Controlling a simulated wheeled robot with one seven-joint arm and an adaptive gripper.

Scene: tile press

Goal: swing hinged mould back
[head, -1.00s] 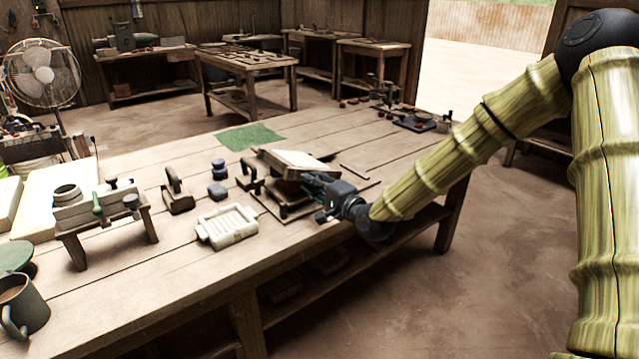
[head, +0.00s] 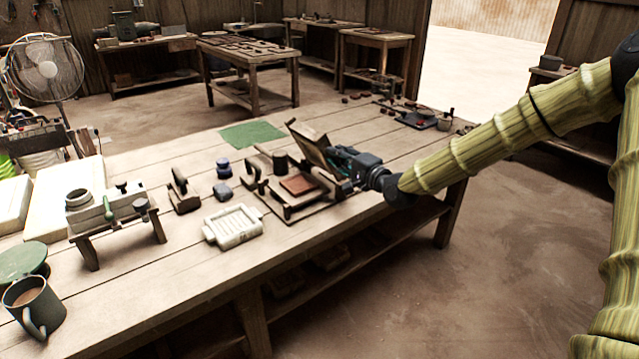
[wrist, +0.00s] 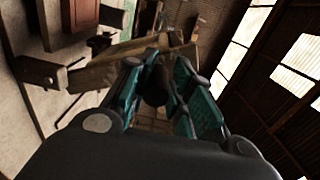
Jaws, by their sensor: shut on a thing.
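The hinged mould (head: 310,143) is a wooden frame tilted steeply up and back over its base board (head: 277,207) on the bench. A reddish-brown clay tile (head: 299,185) lies exposed on the base. My gripper (head: 338,160) is at the right side of the raised mould, shut on it. In the wrist view, the teal fingers (wrist: 160,85) reach to the wooden mould (wrist: 122,50), and the tile (wrist: 80,14) shows at the top left. The exact contact between fingers and mould is partly hidden by the fingers.
A dark-handled tool (head: 255,180) stands close left of the base. A green mat (head: 250,135) lies behind.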

